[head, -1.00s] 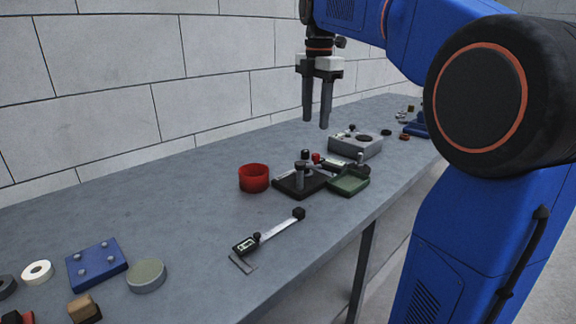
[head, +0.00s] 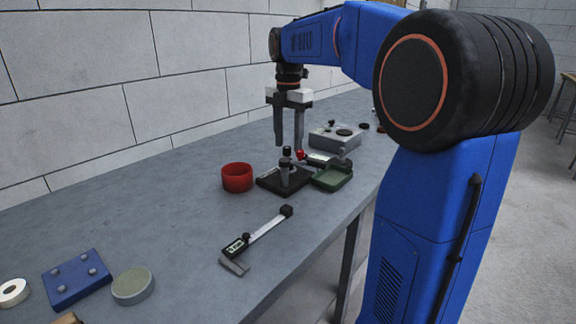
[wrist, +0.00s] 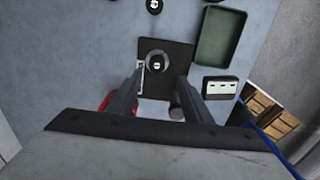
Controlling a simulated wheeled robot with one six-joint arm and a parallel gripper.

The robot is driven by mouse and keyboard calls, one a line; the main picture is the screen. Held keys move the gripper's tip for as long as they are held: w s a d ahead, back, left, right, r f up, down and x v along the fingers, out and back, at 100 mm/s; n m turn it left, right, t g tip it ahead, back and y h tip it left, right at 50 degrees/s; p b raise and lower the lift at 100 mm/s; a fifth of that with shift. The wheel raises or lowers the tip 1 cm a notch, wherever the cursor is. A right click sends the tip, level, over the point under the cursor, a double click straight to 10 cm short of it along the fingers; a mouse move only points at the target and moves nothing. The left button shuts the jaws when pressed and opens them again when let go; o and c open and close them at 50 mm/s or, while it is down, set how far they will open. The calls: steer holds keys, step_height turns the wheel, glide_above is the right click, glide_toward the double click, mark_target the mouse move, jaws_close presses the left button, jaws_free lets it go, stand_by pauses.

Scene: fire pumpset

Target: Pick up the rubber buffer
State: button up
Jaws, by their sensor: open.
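A small black round piece with a pale metal centre (wrist: 157,63) sits on a black base plate (wrist: 179,60); it looks like the rubber buffer, but I cannot be sure. In the head view, a black-topped piece (head: 286,151) shows above the black base plate (head: 268,181). My gripper (head: 288,146) is open and empty, pointing down above the plate. In the wrist view my gripper (wrist: 160,75) has its fingers spread on either side of the black round piece, with no contact visible.
A red cup (head: 237,178) stands left of the plate and a green tray (head: 332,180) right of it. A grey box (head: 334,140) stands behind. A caliper (head: 257,238), a blue pegged plate (head: 76,279) and a round disc (head: 132,287) lie nearer.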

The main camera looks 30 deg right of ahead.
steer(key=shift+w+f, duration=0.2)
steer(key=shift+f, duration=1.4)
steer(key=shift+w+f, duration=0.2)
steer(key=shift+f, duration=1.4)
jaws_close()
